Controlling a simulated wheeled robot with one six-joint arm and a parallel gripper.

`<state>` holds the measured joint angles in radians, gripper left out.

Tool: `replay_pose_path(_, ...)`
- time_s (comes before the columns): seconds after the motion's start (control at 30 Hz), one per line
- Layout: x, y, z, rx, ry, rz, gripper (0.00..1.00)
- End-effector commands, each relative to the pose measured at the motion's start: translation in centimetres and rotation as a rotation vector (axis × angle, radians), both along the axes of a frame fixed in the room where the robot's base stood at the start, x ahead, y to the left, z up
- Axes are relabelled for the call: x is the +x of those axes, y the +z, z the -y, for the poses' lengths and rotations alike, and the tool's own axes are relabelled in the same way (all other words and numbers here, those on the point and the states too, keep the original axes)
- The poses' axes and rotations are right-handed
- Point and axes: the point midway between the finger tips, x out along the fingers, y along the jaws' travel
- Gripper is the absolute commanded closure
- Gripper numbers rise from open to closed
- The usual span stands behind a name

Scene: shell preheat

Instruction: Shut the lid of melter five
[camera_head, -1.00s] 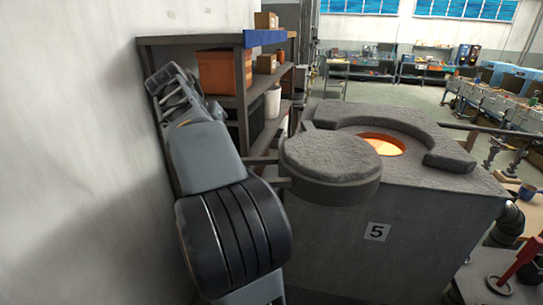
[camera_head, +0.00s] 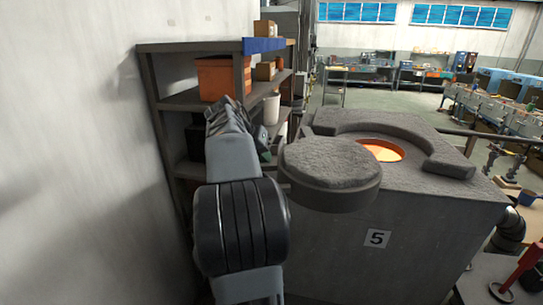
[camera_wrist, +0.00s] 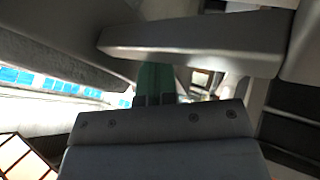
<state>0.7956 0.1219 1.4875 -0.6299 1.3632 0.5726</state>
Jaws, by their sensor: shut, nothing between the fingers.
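Melter five is the grey block-shaped furnace (camera_head: 430,215) with a "5" plate (camera_head: 377,238) on its front. Its round, rough grey lid (camera_head: 330,163) is swung out to the left, off the glowing orange opening (camera_head: 381,151). The opening shows partly uncovered behind the lid. My gripper (camera_head: 264,146) is at the lid's left side, partly hidden behind my arm. In the wrist view, the greenish fingers (camera_wrist: 155,82) are shut and empty. A grey bar (camera_wrist: 190,48) crosses close by them; I cannot tell whether they touch it.
A shelf rack (camera_head: 190,100) with an orange bin (camera_head: 215,77) stands behind my arm. A pale wall (camera_head: 80,150) is close on the left. A raised curved rim (camera_head: 410,135) runs behind the opening. A red-handled tool (camera_head: 518,262) lies at the lower right.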

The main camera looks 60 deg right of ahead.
Motion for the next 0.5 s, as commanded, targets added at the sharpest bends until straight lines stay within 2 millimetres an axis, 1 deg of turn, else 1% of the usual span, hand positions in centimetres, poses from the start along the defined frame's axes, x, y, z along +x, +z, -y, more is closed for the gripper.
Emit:
replay_pose_path(0.03, -0.6, 0.1, 0.2, 0.001, -0.002, -0.001, 1.0)
replay_pose_path(0.2, -1.7, 0.1, 0.6, 0.001, 0.0, -0.001, 1.0)
replay_pose_path(0.5, -2.0, 0.0, 0.8, 0.001, 0.002, 0.0, 1.0)
